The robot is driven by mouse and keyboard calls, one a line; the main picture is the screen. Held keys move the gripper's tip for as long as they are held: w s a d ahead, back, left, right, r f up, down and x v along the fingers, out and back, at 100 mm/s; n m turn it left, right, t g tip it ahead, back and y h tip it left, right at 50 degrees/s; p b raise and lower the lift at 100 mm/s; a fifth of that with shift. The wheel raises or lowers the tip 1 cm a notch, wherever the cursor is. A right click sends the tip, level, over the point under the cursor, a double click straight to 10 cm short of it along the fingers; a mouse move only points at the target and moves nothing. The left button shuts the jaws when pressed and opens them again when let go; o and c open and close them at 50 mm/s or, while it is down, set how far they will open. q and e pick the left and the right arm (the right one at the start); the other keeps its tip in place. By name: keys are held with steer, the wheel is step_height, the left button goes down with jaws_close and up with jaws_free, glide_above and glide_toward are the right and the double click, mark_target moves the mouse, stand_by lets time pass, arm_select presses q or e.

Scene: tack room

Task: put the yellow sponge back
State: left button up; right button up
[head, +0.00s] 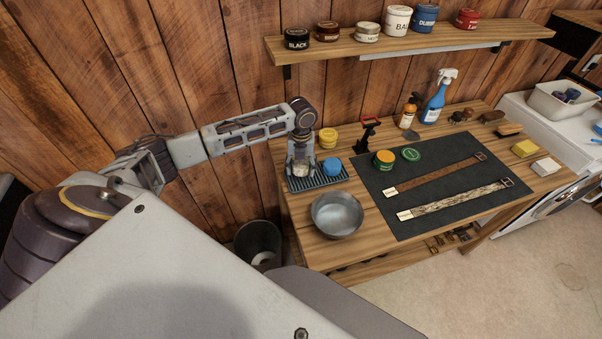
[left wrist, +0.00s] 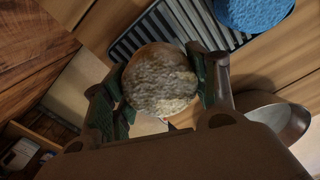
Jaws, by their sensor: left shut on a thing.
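My left gripper (head: 301,165) is shut on a round, pale grey-tan, rough sponge-like thing (left wrist: 160,82). It holds it over the left part of the dark slatted rack (head: 322,182); whether it touches the rack I cannot tell. A blue round sponge (head: 332,167) sits on the rack, just right of the gripper. It also shows in the left wrist view (left wrist: 252,10). A yellow round sponge-like thing (head: 327,138) stands on the bench behind the rack. A yellow block (head: 525,148) lies at the bench's right end. My right gripper is not in view.
A metal bowl (head: 337,214) stands in front of the rack. A dark mat (head: 425,215) holds two straps and an open green tin (head: 384,160). A small dark stand with a red top (head: 370,122) and bottles stand behind. A shelf (head: 410,42) with jars hangs above.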

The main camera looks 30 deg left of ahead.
mark_target(301, 178)
arm_select(q)
steer(key=shift+f, duration=1.9)
steer(key=shift+s+f, duration=0.25)
steer(key=shift+f, duration=0.25)
steer(key=shift+s+d+f, duration=0.1)
steer(key=shift+s+f, duration=0.05)
steer(key=shift+f, duration=0.05)
steer(key=o, duration=0.8)
steer(key=shift+f, duration=0.1)
steer(key=shift+o, duration=0.9)
steer(key=shift+w+f, duration=0.15)
steer(key=shift+w, duration=0.05)
steer(key=shift+w+r, duration=0.1)
steer(key=shift+r, duration=0.3)
